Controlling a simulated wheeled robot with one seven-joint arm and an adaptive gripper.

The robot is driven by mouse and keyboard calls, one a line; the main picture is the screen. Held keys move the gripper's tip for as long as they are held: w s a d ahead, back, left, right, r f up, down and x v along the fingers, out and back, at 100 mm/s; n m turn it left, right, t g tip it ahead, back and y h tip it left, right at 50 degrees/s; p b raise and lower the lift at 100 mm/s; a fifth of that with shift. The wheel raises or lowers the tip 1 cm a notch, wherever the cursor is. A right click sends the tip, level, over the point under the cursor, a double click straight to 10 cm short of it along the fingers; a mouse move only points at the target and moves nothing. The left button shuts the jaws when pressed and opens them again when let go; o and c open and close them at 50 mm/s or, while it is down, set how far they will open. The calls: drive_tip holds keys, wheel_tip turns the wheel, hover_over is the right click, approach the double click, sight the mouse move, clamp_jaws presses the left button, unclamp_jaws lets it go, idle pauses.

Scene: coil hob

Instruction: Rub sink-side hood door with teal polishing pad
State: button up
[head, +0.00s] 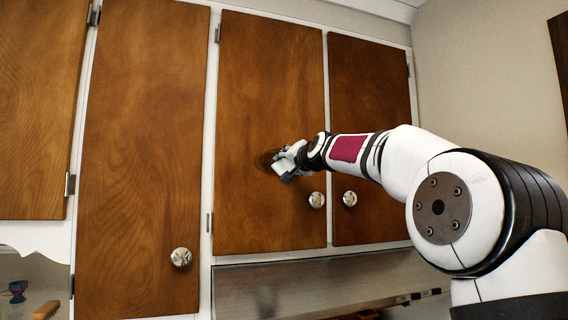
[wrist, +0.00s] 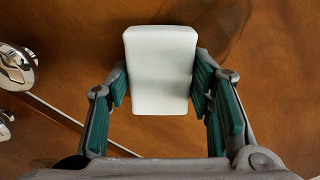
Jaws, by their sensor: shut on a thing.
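My gripper (head: 291,160) is shut on a pale, nearly white block-shaped pad (wrist: 160,65), gripped by its two sides between teal-lined fingers. The pad also shows in the head view, at the gripper's tip (head: 284,170). It is held at the left of the two hood doors (head: 265,80), a brown wooden door, on its lower half, up and left of its round knob. A dark patch lies on the wood around the pad; I cannot tell whether it is shadow or a mark. The pad is at or very close to the door; contact is hidden.
The right hood door (head: 370,100) has its own knob (head: 349,198) beside the left door's knob (head: 317,199). A taller cabinet door (head: 140,150) stands at left. The metal hood (head: 310,285) is below. A brush (head: 46,309) shows at lower left.

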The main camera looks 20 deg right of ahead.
sight(267, 164)
drive_tip(key=shift+d+f, duration=0.1)
drive_tip(key=shift+d, duration=1.1)
drive_tip(key=shift+w+a+f+b, duration=0.1)
drive_tip(key=shift+a+b, duration=0.55)
drive_tip(key=shift+a, duration=1.45)
drive_tip(key=shift+a+b, duration=1.4)
drive_tip(key=shift+a, duration=0.2)
drive_tip(key=shift+s+a+b, duration=0.2)
drive_tip(key=shift+a+b, duration=0.15)
drive_tip(key=shift+a, duration=0.05)
drive_tip(key=shift+a, duration=0.1)
